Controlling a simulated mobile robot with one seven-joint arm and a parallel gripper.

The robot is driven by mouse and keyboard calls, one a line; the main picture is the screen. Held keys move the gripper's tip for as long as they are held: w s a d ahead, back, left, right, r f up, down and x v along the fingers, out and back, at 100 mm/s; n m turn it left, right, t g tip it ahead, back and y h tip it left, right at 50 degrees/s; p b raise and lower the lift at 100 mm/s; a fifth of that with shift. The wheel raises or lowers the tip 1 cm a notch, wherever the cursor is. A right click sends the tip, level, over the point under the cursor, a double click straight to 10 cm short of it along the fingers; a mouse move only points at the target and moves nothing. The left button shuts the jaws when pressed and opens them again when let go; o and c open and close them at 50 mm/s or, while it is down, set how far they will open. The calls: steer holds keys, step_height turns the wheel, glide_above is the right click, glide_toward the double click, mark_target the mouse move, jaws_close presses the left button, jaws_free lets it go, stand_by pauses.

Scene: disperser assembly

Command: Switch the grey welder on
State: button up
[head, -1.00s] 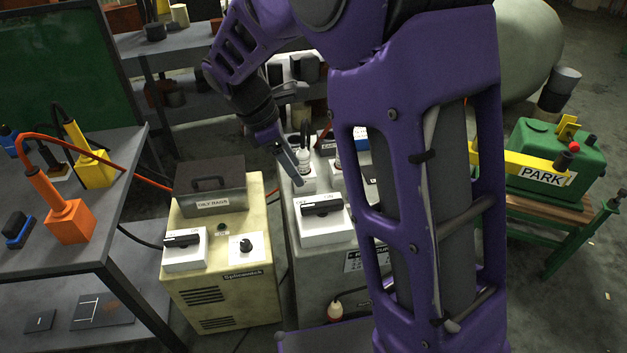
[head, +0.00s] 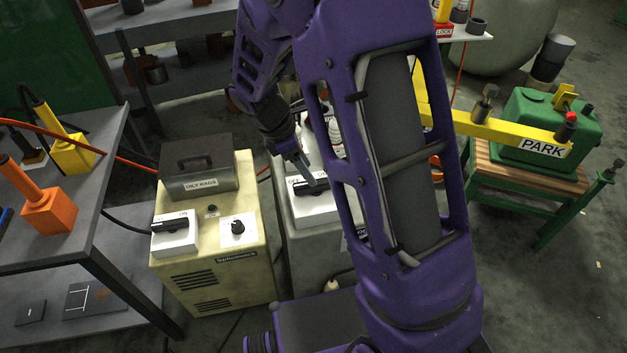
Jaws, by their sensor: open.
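The grey welder (head: 303,252) stands in the middle, partly hidden behind my arm. On its top front corner is a white switch box (head: 314,208) with a black handle (head: 312,188) lying roughly level across it. An OFF mark shows at the left of the box; the ON side is hard to read here. My gripper (head: 308,173) is open and points down just above and behind the handle. A fingertip overlaps the handle in the picture; I cannot tell whether they touch.
A cream machine (head: 215,272) with a similar switch box (head: 175,237) and an oily rags box (head: 197,168) stands close on the left. A dark table (head: 100,235) is further left. A yellow bar marked PARK (head: 520,140) and a green tank (head: 550,130) are at the right.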

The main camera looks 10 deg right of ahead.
steer(key=shift+x, duration=2.4)
jaws_close()
